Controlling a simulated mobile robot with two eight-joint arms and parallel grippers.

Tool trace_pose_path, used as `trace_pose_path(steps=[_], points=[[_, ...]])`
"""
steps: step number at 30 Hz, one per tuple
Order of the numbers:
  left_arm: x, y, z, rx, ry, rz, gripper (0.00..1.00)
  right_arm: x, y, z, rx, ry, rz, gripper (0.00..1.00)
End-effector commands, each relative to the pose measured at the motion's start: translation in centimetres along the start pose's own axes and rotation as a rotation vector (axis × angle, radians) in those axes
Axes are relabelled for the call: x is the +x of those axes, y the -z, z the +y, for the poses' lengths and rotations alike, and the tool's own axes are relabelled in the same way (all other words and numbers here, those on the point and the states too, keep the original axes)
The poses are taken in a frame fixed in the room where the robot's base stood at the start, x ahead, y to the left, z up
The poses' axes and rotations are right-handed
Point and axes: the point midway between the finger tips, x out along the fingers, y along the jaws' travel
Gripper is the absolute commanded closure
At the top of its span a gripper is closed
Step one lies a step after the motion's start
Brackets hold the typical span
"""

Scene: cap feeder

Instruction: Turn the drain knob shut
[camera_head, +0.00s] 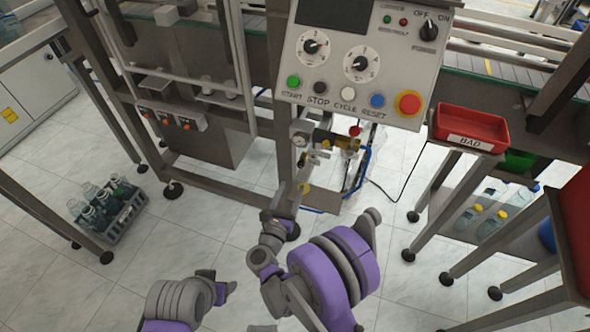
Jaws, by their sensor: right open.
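A valve and pipe assembly (343,143) sits below the control panel, inside the machine frame. A small red knob (355,131) shows on it; I cannot tell for certain that this is the drain knob, or whether it is turned open or shut. My right gripper (316,154) is open, just left of and slightly below the red knob. It looks apart from the knob, and its fingers are small and hard to make out against the fittings.
The control panel (365,52) with dials and buttons overhangs the valve area. A red BAD tray (471,124) is on a stand to the right, above a shelf with bottles (492,222). A crate (122,222) of bottles is on the floor at left. Machine legs flank the open tiled floor.

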Motion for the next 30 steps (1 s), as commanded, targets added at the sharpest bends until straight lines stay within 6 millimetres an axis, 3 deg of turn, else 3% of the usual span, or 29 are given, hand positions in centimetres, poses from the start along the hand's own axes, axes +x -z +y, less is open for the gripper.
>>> trace_pose_path(steps=[6, 12, 25, 26, 30], points=[[0.3, -0.1, 0.0, 0.000, 0.000, -0.001, 0.39, 4.4, 0.1, -0.1, -0.002, 0.002, 0.000, 0.39], [0.5, -0.2, 0.0, 0.000, 0.000, -0.002, 0.39, 7.4, 0.0, -0.1, -0.003, 0.001, -0.001, 0.39], [0.6, -0.2, 0.0, 0.000, 0.000, -0.002, 0.39, 8.6, -0.1, 0.0, -0.003, -0.001, -0.001, 0.39], [0.6, -0.2, 0.0, 0.000, 0.000, -0.002, 0.39, 8.6, -0.1, 0.0, -0.003, -0.001, -0.001, 0.41], [0.6, -0.2, 0.0, 0.000, 0.000, -0.002, 0.39, 8.6, -0.1, 0.0, -0.003, -0.001, -0.001, 0.66]])
